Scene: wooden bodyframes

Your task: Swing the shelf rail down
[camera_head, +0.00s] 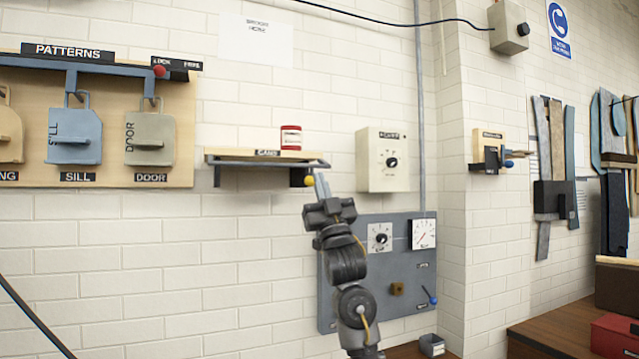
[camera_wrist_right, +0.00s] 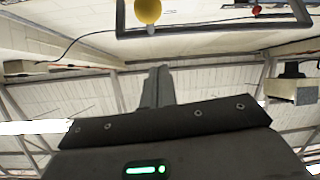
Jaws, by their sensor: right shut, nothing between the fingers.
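The shelf labelled CANS (camera_head: 222,152) is on the white brick wall. Its dark rail (camera_head: 250,163) runs along the front at about shelf height, and a yellow knob (camera_head: 309,181) is at its right end. In the right wrist view the rail (camera_wrist_right: 214,25) crosses the top, with the yellow knob (camera_wrist_right: 147,10) at its left. My right gripper (camera_head: 321,184) points up just right of the knob. Its fingers (camera_wrist_right: 158,85) are shut and empty, and a gap shows between them and the knob in the wrist view. My left gripper is out of view.
A red can (camera_head: 291,138) stands on the shelf. The patterns board (camera_head: 185,150) hangs at left. The wall below the shelf is bare.

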